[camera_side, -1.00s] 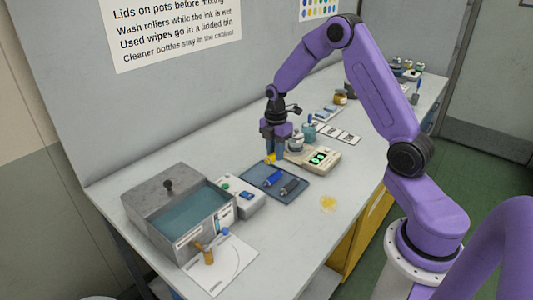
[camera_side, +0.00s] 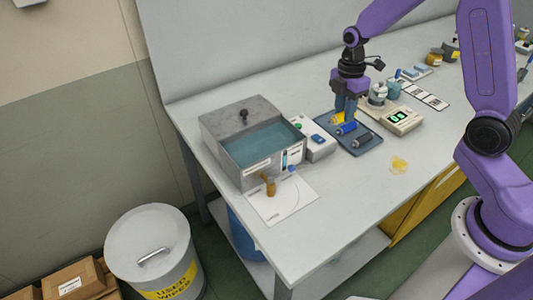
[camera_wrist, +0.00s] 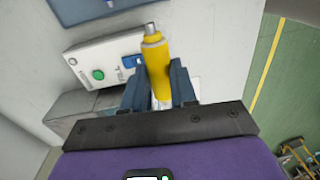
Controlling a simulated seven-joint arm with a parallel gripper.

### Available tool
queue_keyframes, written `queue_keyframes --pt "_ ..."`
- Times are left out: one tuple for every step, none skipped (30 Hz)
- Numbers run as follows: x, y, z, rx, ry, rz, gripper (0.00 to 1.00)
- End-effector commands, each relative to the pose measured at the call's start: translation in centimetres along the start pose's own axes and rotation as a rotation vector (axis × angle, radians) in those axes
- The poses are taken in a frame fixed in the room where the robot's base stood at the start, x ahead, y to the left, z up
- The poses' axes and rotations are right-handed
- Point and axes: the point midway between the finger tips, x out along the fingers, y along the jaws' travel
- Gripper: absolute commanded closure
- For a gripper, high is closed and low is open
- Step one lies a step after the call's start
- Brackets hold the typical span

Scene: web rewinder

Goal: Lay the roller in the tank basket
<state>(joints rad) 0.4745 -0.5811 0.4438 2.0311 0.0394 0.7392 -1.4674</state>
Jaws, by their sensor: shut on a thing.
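My gripper (camera_side: 346,118) is shut on a yellow roller (camera_side: 338,119), at the back of the blue tray (camera_side: 366,146) in the side view. In the wrist view the yellow roller (camera_wrist: 156,58) shows between both fingers, its pale metal tip pointing up the picture. I cannot tell how far it is above the tray. A blue roller (camera_side: 347,128) and a dark roller (camera_side: 362,139) lie on the tray. The grey metal tank (camera_side: 246,172) stands left of the tray, its front part open over teal liquid (camera_side: 262,146). I cannot make out the basket inside.
A control box (camera_side: 317,146) with a green button stands between tank and tray. A scale (camera_side: 402,119) and small pots (camera_side: 378,92) stand right of the gripper. A brown-handled tool (camera_side: 270,184) stands on a white sheet (camera_side: 290,203) before the tank. A yellow smear (camera_side: 399,164) marks the bench.

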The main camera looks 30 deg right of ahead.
Motion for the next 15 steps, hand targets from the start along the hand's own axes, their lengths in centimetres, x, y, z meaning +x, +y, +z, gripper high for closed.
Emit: queue_keyframes --pt "-0.2 -0.1 -2.2 -0.010 0.001 -0.014 1.00" --pt "-0.3 -0.2 -3.4 -0.011 0.001 -0.024 1.00" --pt "-0.4 -0.4 -4.9 -0.014 0.001 -0.036 1.00" --pt "-0.5 -0.6 -5.9 -0.016 0.000 -0.046 1.00" --pt "-0.6 -0.8 -7.0 -0.017 0.000 -0.055 1.00" --pt "-0.7 -1.1 -8.3 -0.019 -0.002 -0.068 1.00" --pt "-0.8 -1.3 -9.3 -0.019 -0.003 -0.076 1.00" --pt "-0.9 -1.6 -10.2 -0.021 -0.004 -0.085 1.00" --pt "-1.0 -1.9 -11.2 -0.022 -0.006 -0.095 1.00" --pt "-1.1 -2.2 -12.0 -0.023 -0.008 -0.101 1.00" --pt "-1.1 -2.4 -12.6 -0.022 -0.010 -0.108 1.00" --pt "-1.2 -2.7 -13.4 -0.024 -0.012 -0.115 1.00" --pt "-1.3 -2.9 -13.9 -0.025 -0.013 -0.120 1.00" --pt "-1.3 -3.1 -14.4 -0.024 -0.014 -0.124 1.00" --pt "-1.4 -3.3 -14.8 -0.024 -0.015 -0.129 1.00"
